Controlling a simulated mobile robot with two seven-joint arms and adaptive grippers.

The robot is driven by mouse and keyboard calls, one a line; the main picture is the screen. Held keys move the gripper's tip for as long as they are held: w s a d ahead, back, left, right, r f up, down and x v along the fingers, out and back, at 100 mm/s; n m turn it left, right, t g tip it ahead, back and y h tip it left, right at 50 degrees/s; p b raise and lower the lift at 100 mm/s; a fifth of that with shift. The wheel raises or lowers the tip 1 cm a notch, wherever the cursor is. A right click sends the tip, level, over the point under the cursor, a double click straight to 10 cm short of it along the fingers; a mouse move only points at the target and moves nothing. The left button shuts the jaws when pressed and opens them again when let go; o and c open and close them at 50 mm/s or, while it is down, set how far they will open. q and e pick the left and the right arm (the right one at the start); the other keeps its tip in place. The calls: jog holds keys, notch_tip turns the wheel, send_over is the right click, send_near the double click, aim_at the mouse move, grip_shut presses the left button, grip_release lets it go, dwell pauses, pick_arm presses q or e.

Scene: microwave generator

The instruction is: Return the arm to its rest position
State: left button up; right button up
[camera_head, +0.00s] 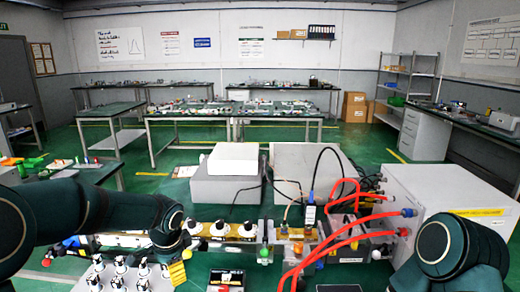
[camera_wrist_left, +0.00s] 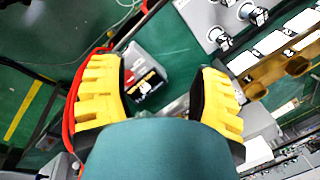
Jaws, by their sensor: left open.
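My left arm comes in from the left of the head view, bent over the bench. Its gripper (camera_head: 178,272) is partly hidden beneath the wrist, with a yellow finger pad showing. In the left wrist view the two yellow fingers (camera_wrist_left: 160,90) stand wide apart with nothing between their pads.
A waveguide assembly (camera_head: 222,230) with white-capped parts runs beside my left wrist. White-topped fittings (camera_head: 118,266) stand in front of it. Red hoses (camera_head: 335,225) run to a white cabinet (camera_head: 450,195) at right. Grey boxes (camera_head: 228,183) stand behind. Green floor is open beyond.

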pick_arm(q)
jog(key=s+d+f+n+h, duration=0.1)
jog(key=s+d+f, duration=0.2)
jog(key=f, duration=0.2)
jog(key=s+d+f+n+g+h, duration=0.1)
jog(key=s+d+f+n+h, duration=0.15)
jog(key=f, duration=0.25)
jog(key=s+d+f, duration=0.2)
jog(key=d+f, duration=0.2)
jog(key=f, duration=0.2)
jog(key=s+d+f+n, duration=0.1)
jog(key=s+f+n, duration=0.3)
jog(key=s, duration=0.3)
jog(key=s+d+f+n+h, duration=0.1)
jog(key=s+d+f+n, duration=0.1)
jog(key=s+f+n, duration=0.2)
jog(key=s, duration=0.3)
jog(key=shift+s+d+f+t, duration=0.2)
jog(key=shift+s+d+t, duration=0.1)
jog(key=shift+s+t, duration=0.1)
pick_arm(e)
jog(key=shift+w, duration=0.25)
pick_arm(q)
jog(key=shift+o, duration=0.2)
jog(key=shift+w+h, duration=0.1)
jog(key=shift+h, duration=0.15)
